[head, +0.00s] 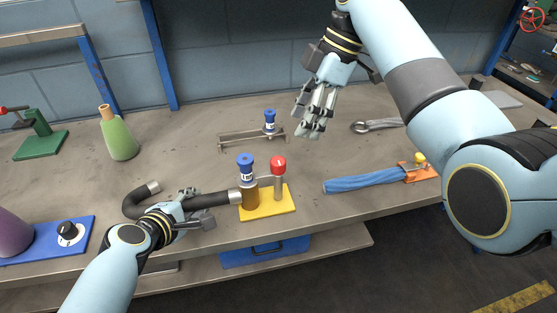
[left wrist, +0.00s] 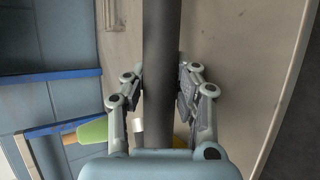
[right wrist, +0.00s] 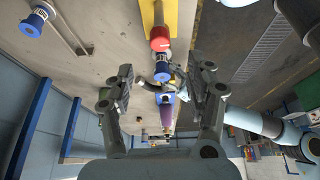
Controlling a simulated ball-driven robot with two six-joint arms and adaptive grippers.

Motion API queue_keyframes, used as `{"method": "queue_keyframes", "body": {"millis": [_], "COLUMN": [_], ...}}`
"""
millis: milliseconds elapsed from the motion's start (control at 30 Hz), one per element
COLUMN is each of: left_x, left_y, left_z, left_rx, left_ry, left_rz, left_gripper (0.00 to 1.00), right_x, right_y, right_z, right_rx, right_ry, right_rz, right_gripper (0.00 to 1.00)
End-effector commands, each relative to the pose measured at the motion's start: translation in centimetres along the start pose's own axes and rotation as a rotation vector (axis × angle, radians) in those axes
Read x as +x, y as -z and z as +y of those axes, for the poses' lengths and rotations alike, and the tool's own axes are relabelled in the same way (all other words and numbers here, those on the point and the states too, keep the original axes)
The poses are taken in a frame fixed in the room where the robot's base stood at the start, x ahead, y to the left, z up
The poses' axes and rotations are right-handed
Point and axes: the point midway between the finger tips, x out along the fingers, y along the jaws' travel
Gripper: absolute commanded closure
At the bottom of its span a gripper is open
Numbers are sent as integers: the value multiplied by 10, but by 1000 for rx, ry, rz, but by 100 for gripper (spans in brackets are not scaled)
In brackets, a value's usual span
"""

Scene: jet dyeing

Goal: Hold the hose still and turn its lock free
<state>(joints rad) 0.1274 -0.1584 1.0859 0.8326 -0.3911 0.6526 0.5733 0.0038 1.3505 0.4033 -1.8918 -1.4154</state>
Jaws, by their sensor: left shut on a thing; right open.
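The black hose (head: 215,200) curves along the front of the bench and ends in a silver collar (head: 234,196) at a brass fitting on a yellow base (head: 285,205). A blue cap (head: 245,166) tops the fitting, and a red-topped post (head: 278,167) stands beside it. I cannot tell which part is the lock. My left gripper (head: 192,208) is shut around the hose, left of the collar; the hose (left wrist: 160,50) runs between its fingers in the left wrist view. My right gripper (head: 312,115) is open and empty, above and behind the fitting. The red top (right wrist: 160,40) shows in the right wrist view.
A rack (head: 235,141) with another blue-capped piece (head: 270,118) stands behind the fitting. A wrench (head: 378,125) and blue cloth-like roll (head: 360,182) lie to the right. A green bottle (head: 118,135), purple vessel (head: 10,232) and blue dial plate (head: 75,240) are left.

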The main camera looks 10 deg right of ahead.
Motion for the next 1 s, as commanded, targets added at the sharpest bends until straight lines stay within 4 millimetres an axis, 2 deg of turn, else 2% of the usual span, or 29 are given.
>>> {"method": "queue_keyframes", "body": {"millis": [167,500,633,800,1000], "left_x": [0,0,0,0,0], "left_y": [0,0,0,0,0], "left_z": [0,1,1,1,1], "left_rx": [-1,-1,-1,-1,-1], "left_ry": [-1,-1,-1,-1,-1], "left_rz": [0,0,0,0,0], "left_gripper": [100,100,100,100,100], "right_x": [13,83,102,115,117], "right_y": [9,9,10,9,9], "right_z": [0,-1,-1,0,0], "right_rx": [-31,-26,-27,-27,-27], "right_ry": [7,7,6,4,3], "right_rz": [19,16,16,14,14], "right_gripper": [45,45,45,45,45]}}
